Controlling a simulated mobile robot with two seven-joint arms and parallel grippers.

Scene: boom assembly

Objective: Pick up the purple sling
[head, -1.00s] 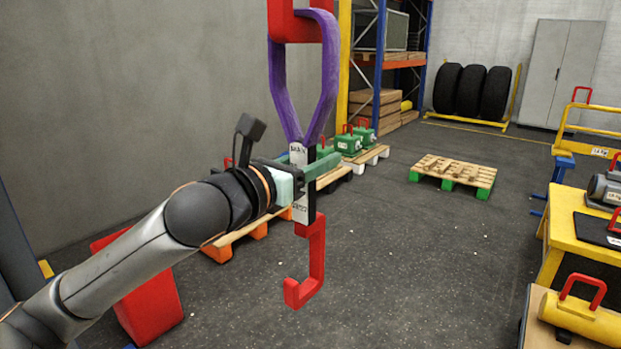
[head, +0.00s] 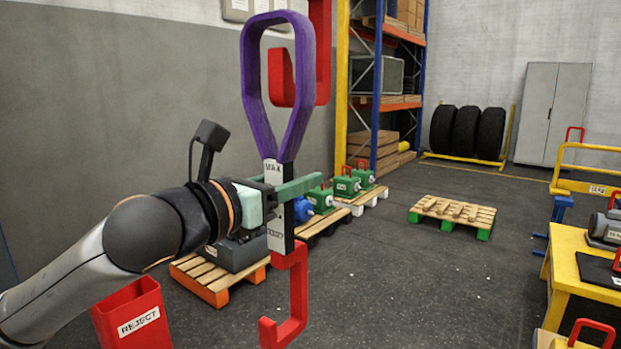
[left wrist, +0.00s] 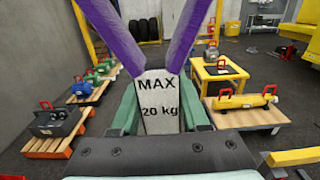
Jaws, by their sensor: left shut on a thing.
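The purple sling (head: 249,100) stands upright, its wide purple loop at the top, a white-and-black plate marked MAX in the middle and a red hook at the bottom. My left gripper (head: 280,192) is shut on the plate; in the left wrist view the plate of the sling (left wrist: 158,85) reads "MAX 20 kg" between the green fingers. A larger red hook (head: 320,50) hangs from above, behind the loop's right strand. Its tip shows inside the loop, and the loop's top is above it. I cannot tell whether the hook still passes through the loop. My right gripper is not in view.
A red REJECT bin (head: 140,322) stands below my left arm. Pallets with motors and green boxes line the left wall, leading to a rack (head: 376,120). An empty-looking pallet (head: 452,212) lies mid-floor. A yellow table (head: 575,262) is at right. Floor between is clear.

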